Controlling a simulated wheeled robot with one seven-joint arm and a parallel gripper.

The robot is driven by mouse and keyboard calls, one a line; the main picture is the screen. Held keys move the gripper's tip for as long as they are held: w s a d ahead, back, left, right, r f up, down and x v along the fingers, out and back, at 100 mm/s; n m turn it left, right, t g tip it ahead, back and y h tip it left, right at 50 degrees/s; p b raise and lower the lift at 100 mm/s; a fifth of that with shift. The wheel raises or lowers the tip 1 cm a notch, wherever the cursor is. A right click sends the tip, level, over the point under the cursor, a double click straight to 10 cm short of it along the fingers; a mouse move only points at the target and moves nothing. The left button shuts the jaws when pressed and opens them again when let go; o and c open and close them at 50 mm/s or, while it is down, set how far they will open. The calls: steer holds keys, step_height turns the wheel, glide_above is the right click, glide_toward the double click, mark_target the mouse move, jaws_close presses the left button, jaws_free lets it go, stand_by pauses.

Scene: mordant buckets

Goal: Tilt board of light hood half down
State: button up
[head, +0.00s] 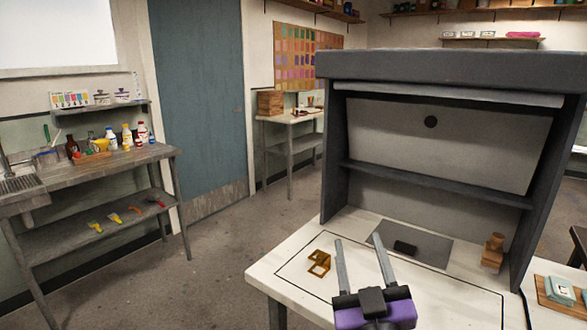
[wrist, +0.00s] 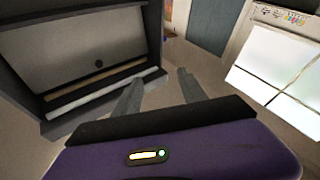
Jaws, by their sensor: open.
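The light hood (head: 431,64) is a dark grey open-fronted box standing on the white table at the right in the head view. Its light grey board (head: 440,145) with a round black knob (head: 431,122) spans the upper back, above a dark crossbar. The hood also shows at the left in the wrist view (wrist: 60,20), with its board (wrist: 85,50) and knob (wrist: 99,64). My gripper (head: 360,246) has a purple body and two grey fingers spread apart with nothing between them. It is in front of the hood, apart from the board. In the wrist view its fingers (wrist: 157,85) are also apart.
A wooden board with pale stacked items (head: 559,290) is at right. Open floor lies left of the table.

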steer(key=s+d+f+m+g, duration=0.1)
steer(key=s+f, duration=0.5)
steer(key=s, duration=0.8)
steer(key=s+d+f+m+g, duration=0.1)
steer(key=s+d+f+g, duration=0.2)
steer(key=s, duration=1.1)
steer(key=s+d+f+m+g, duration=0.1)
steer(key=s+d+f+g, duration=0.2)
steer(key=s+f, duration=0.8)
steer(key=s+d, duration=0.1)
steer(key=s, duration=0.2)
steer(key=shift+s+d+f+h+p, duration=0.15)
steer(key=shift+d+h+p, duration=0.15)
steer(key=shift+d+h, duration=0.1)
steer(key=shift+c, duration=0.4)
